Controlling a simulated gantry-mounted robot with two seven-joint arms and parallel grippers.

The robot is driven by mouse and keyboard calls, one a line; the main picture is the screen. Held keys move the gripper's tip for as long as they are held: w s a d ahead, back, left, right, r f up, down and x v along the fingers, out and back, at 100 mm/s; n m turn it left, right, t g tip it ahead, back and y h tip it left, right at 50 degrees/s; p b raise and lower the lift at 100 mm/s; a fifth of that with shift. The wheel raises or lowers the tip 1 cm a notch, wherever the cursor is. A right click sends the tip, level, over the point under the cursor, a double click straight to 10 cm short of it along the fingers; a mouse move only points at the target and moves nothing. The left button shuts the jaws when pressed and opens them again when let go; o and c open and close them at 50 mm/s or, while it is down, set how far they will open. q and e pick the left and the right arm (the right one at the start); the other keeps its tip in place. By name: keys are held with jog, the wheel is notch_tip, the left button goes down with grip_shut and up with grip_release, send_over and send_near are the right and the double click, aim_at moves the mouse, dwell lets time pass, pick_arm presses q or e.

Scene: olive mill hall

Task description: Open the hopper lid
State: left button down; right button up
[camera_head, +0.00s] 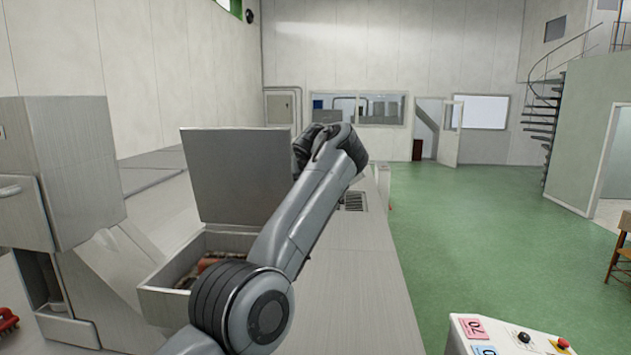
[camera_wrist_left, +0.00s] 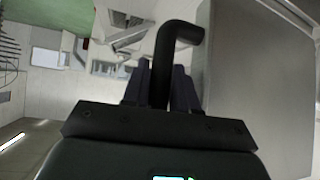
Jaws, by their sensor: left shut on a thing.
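The hopper lid (camera_head: 235,172) is a flat grey metal plate standing about upright at the back of the open hopper (camera_head: 165,302), a square metal box. In the left wrist view the lid (camera_wrist_left: 258,85) fills the right side. A black bent handle (camera_wrist_left: 182,32) turns toward the lid. My left gripper (camera_wrist_left: 165,82) is shut on this handle's straight part. In the head view my left arm crosses in front of the hopper and the lid's right edge, and its gripper fingers are hidden. My right gripper is in neither view.
Reddish-brown contents (camera_head: 208,265) show inside the hopper. A tall metal housing (camera_head: 72,165) stands at the left. A flat grey machine top (camera_head: 355,295) runs to the right. A control box (camera_head: 515,338) is at the lower right, with green floor (camera_head: 480,230) clear beyond.

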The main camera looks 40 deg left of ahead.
pick_arm(q)
jog(key=shift+f, duration=0.15)
jog(key=c, duration=1.3)
grip_release()
jog(key=shift+o, duration=0.2)
jog(key=shift+s+d+r+b, duration=0.15)
jog(key=shift+d+r+b, duration=0.05)
jog(key=shift+r+b, duration=0.1)
jog(key=b+v, duration=0.4)
jog(key=v, duration=0.6)
